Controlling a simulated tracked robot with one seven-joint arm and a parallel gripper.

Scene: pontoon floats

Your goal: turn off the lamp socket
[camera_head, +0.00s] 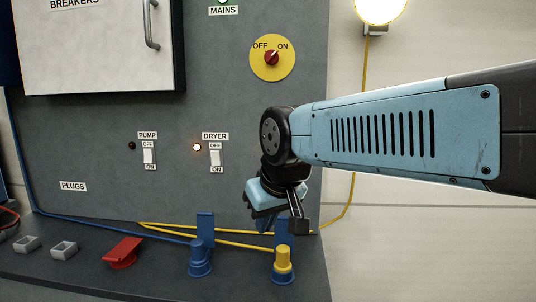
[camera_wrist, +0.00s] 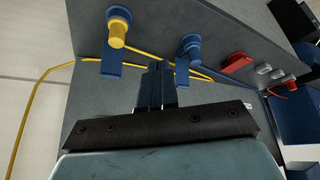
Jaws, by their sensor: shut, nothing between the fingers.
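The lamp (camera_head: 380,8) glows at the top right. A yellow cable (camera_head: 362,100) runs down from it and along the panel foot. A yellow plug (camera_head: 283,258) stands in a blue socket (camera_head: 283,277) on the ledge, with a blue flap (camera_head: 283,232) upright behind it. The yellow plug also shows in the wrist view (camera_wrist: 117,30), upper left. My gripper (camera_head: 264,222) is shut and empty, pointing down above and behind the yellow plug; its fingertips (camera_wrist: 156,68) show in the wrist view, apart from both plugs. My arm hides part of the panel's right edge.
Left of it stands a blue plug (camera_head: 199,258) with its own blue flap. A red cover (camera_head: 122,252) and grey sockets (camera_head: 64,249) lie further left. Above are PUMP (camera_head: 149,155) and DRYER (camera_head: 215,157) switches, and a red rotary knob (camera_head: 271,58) turned towards ON.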

